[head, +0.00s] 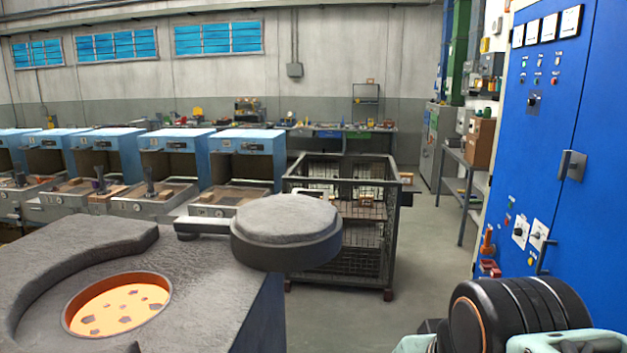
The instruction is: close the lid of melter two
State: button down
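A grey melter (200,268) stands in the near left of the head view. Its round opening (118,302) is uncovered and shows glowing orange melt with dark flecks. A thick round grey lid (287,226) sits swung out to the right of the opening, past the melter's right edge, on a short arm (202,226). No number shows on the melter, so I cannot tell whether it is melter two. Part of my arm shows at the bottom right, well apart from the lid. My gripper's fingers are not in view.
A wire mesh cage (388,240) stands behind the lid. A blue control cabinet (555,130) with gauges and a handle fills the right side. Several blue-hooded stations (247,140) line the left. Clear grey floor (430,245) lies between the cage and the cabinet.

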aim_at(295, 231)
jog(key=i+l+z, duration=0.1)
jog(key=i, duration=0.45)
jog(key=i+l+z, duration=0.1)
jog(key=i, duration=0.45)
jog(key=i+l+u, duration=0.1)
jog(key=i+u, duration=0.3)
jog(key=i+l+u, duration=0.25)
jog(key=u, duration=0.15)
jog(key=i, duration=0.1)
